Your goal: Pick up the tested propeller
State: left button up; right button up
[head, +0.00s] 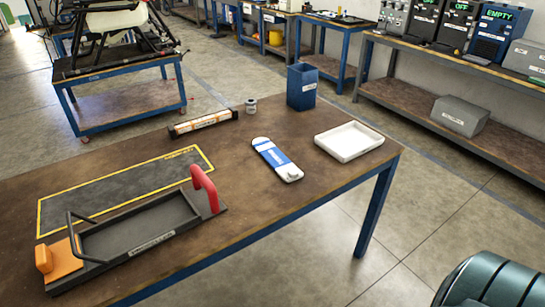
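I cannot clearly make out a propeller in the head view. A long, narrow black item with a white and orange label (204,122) lies near the back edge of the brown table; I cannot tell whether it holds or is a propeller. A black fixture (150,250) with an orange block at its left, a black bar handle and a red handle at its right stands at the table's front left. Part of a drone (105,22) with black frame and pale tank sits on a blue cart. Neither gripper is in view.
On the table (235,215) are a yellow-bordered dark mat (125,188), a blue and white flat device (277,159), a white tray (349,141), a blue bin (301,87) and a small grey can (251,106). Shelves with labelled units (490,32) stand at the right. The floor between is clear.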

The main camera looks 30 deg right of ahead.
aim_at(284, 167)
jog(key=z, duration=1.65)
jog(key=i+l, duration=0.3)
jog(key=l, duration=0.2)
jog(key=i+l, duration=0.3)
jog(key=l, duration=0.15)
